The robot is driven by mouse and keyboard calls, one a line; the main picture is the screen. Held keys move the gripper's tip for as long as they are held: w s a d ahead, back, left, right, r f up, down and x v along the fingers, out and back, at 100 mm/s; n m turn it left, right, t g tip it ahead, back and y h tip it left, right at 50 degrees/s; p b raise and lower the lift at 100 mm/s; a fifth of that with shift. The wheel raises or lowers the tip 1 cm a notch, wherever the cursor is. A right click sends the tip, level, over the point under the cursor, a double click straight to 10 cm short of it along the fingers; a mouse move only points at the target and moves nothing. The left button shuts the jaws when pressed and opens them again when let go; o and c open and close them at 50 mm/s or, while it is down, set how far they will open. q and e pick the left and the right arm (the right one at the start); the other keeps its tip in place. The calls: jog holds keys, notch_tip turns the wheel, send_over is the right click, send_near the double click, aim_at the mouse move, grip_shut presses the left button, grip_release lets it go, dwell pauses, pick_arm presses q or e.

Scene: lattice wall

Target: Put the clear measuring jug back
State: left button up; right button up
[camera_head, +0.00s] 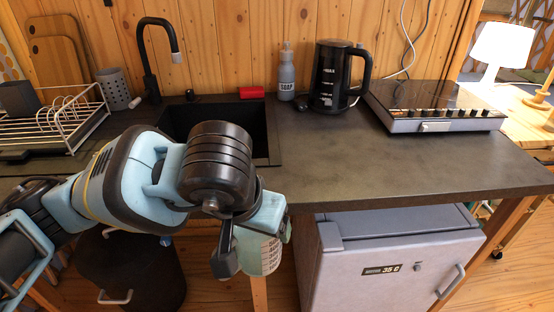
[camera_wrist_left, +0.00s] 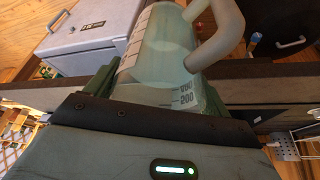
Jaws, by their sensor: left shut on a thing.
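My left gripper (camera_head: 254,232) is shut on the clear measuring jug (camera_head: 260,254), in front of the counter's front edge in the head view. The jug is pale greenish and see-through, with printed measuring marks; my gripper and wrist hide part of it. In the left wrist view the jug (camera_wrist_left: 162,48) lies between the fingers of my left gripper (camera_wrist_left: 155,88), with its thick handle (camera_wrist_left: 226,32) toward the upper right. My right gripper is not in view.
The dark counter (camera_head: 400,161) has clear room at centre right. A hob (camera_head: 434,107) sits right, a dish rack (camera_head: 60,121) left, a grey fridge (camera_head: 400,248) below.

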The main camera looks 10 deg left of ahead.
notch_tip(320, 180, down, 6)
jog(key=b, duration=0.7)
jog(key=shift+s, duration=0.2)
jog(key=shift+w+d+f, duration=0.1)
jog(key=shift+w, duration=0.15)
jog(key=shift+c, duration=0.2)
pick_arm(q)
jog(key=a+f+n, duration=0.1)
jog(key=a+f, duration=0.8)
jog(key=f, duration=0.3)
jog(key=shift+a+f+y, duration=0.15)
jog(key=shift+f+y, duration=0.1)
jog(key=shift+y, duration=0.05)
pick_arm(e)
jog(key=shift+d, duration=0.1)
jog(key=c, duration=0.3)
